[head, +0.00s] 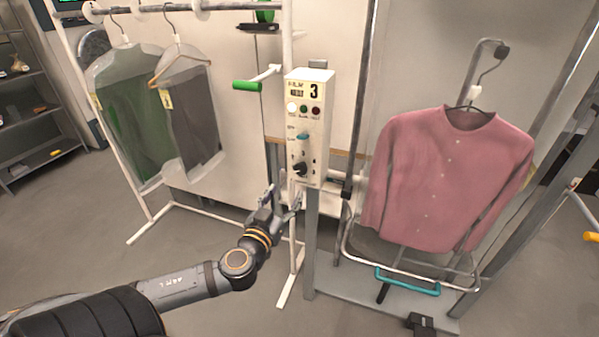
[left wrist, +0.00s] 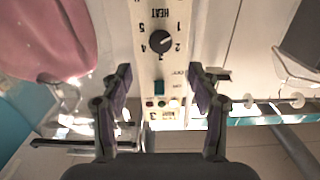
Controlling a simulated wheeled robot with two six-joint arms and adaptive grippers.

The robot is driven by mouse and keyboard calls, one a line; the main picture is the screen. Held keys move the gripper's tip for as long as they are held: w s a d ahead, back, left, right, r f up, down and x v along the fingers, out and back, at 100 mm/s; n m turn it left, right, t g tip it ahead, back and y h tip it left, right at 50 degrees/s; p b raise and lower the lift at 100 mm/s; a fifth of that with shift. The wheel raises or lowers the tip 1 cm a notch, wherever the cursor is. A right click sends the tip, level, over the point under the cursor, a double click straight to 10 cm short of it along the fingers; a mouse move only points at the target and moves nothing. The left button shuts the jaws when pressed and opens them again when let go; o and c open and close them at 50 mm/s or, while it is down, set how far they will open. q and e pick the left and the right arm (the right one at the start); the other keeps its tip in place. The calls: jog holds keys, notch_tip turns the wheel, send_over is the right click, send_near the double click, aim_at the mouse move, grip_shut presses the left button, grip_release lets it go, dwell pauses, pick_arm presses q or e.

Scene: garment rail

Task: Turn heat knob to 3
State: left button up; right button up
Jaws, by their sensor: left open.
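The heat knob (head: 300,170) is a dark round knob low on the front of a white control box (head: 310,120). In the left wrist view the knob (left wrist: 160,41) sits among the printed numbers 1 to 5, beside the word HEAT. A light mark on it seems to face between 1 and 2, but it is small. My left gripper (head: 284,194) is open and empty, just below and in front of the box, apart from the knob. In the left wrist view its fingers (left wrist: 160,85) stand either side of the panel. My right gripper is not in view.
A teal switch (head: 303,136) and a row of small lamps sit above the knob. A pink cardigan (head: 447,180) hangs on a stand at right. Bagged garments (head: 130,110) hang on a white rail at left. A green-handled lever (head: 247,86) projects left of the box.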

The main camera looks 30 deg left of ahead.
aim_at(300, 170)
pick_arm(q)
jog(key=x, duration=0.9)
jog(key=shift+a+r, duration=0.1)
jog(key=shift+a, duration=0.05)
jog(key=shift+w+a, duration=0.1)
jog(key=shift+w, duration=0.45)
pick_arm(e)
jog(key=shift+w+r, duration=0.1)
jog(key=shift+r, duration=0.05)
pick_arm(q)
jog(key=shift+c, duration=0.2)
jog(key=c, duration=1.1)
